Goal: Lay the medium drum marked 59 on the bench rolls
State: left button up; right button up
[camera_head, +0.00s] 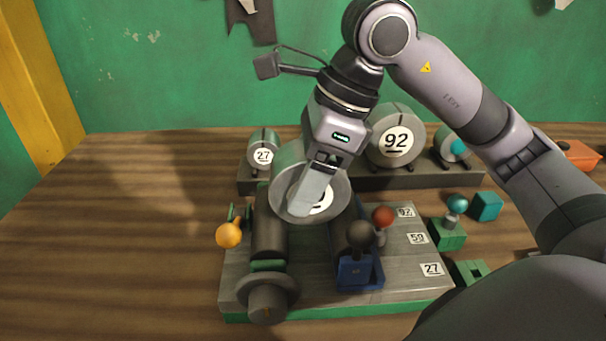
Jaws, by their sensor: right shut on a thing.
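My right gripper (318,185) reaches down from above and is shut on a grey drum (285,192). The finger covers most of the drum's white label, so its number cannot be read in full. The drum is over the bench rolls, between the dark left roll (268,225) and the right roll (343,225). I cannot tell whether it touches them. The bench (300,294) is a grey plate with a green edge and labels 92, 59 and 27. My left gripper is not in view.
Orange (229,235), red (383,216) and black (360,234) knobs stand around the rolls. The table's left side is clear.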

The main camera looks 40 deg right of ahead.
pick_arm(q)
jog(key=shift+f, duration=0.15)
pick_arm(e)
jog(key=shift+f, duration=0.1)
pick_arm(q)
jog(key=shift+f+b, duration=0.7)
jog(key=shift+b, duration=0.05)
pick_arm(e)
jog(key=shift+f, duration=0.75)
jog(key=o, duration=1.3)
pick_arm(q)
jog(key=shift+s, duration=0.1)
pick_arm(e)
jog(key=v, duration=0.5)
jog(key=shift+d+r+p, duration=0.1)
jog(key=shift+r+p, duration=0.2)
jog(key=shift+r, duration=0.1)
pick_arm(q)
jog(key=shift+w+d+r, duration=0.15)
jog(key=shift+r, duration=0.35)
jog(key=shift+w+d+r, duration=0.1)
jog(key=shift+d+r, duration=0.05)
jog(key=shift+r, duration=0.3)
pick_arm(e)
jog(key=shift+s+d+r, duration=0.25)
jog(key=shift+d+r, duration=0.05)
jog(key=shift+r, duration=0.35)
